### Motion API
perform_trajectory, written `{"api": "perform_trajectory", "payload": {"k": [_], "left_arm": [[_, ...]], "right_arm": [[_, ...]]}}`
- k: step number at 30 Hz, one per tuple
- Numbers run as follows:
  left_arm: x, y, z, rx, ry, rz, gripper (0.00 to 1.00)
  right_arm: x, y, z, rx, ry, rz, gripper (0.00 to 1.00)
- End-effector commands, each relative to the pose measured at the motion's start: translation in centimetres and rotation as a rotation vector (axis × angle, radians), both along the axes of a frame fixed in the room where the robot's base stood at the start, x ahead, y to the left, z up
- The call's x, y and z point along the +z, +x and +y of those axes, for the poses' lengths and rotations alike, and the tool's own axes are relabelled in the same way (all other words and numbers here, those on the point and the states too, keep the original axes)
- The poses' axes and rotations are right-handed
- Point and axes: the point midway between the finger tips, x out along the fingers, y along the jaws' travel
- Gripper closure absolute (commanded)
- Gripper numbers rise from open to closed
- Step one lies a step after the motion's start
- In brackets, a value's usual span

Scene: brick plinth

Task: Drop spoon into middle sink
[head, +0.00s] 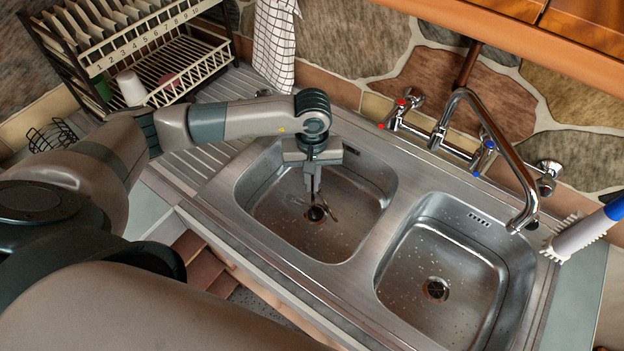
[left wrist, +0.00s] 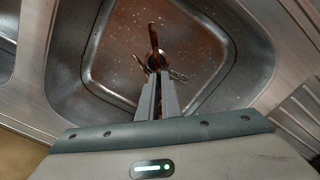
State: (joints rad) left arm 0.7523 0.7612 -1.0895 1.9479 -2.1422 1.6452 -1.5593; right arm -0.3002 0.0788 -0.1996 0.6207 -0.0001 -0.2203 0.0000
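My left gripper (head: 313,196) points down inside the left basin (head: 257,207) of the steel sink, above its drain. Its two fingers are close together. A small, thin spoon-like piece (head: 331,213), partly reddish brown, shows at the fingertips and appears held between them. The left wrist view shows the brown piece (left wrist: 153,38) just beyond the fingertips of my left gripper (left wrist: 156,76). Shine and the fingers hide part of it, so its full shape is unclear. My right gripper is not in view.
A second basin (head: 400,283) to the right is empty. A chrome tap (head: 497,150) reaches over its back rim. A plate rack (head: 140,60) stands at the back left, and a brush (head: 580,235) is at the right. A checked towel (head: 274,45) hangs behind.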

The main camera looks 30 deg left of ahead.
Motion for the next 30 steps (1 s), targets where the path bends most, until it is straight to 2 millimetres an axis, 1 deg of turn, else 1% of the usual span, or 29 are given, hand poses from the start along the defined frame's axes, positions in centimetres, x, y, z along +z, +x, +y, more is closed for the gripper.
{"api": "perform_trajectory", "payload": {"k": [1,2,3,13,17,20,23,26,30], "left_arm": [[0.0,0.0,0.0,0.000,0.000,0.000,0.91],[0.0,0.0,0.0,0.000,0.000,0.000,0.83],[0.0,0.0,0.0,0.000,0.000,0.000,0.74],[0.1,0.0,0.0,0.000,0.000,0.000,0.73],[0.4,0.1,0.0,0.000,-0.001,-0.003,0.73],[1.1,0.1,-0.1,-0.001,-0.002,-0.002,0.73],[2.3,0.2,0.0,-0.001,-0.002,-0.005,0.73],[3.8,0.2,0.0,-0.001,-0.002,-0.006,0.73],[6.4,0.2,0.0,-0.002,-0.001,-0.006,0.73]], "right_arm": [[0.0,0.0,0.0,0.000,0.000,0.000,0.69],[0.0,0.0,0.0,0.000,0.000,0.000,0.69],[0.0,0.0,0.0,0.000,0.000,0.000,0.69],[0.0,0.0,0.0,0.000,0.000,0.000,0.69],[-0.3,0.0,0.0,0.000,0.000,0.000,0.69],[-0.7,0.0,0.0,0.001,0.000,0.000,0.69],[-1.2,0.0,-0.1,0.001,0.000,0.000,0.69],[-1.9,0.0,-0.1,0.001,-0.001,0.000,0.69],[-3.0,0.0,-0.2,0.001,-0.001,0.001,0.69]]}}
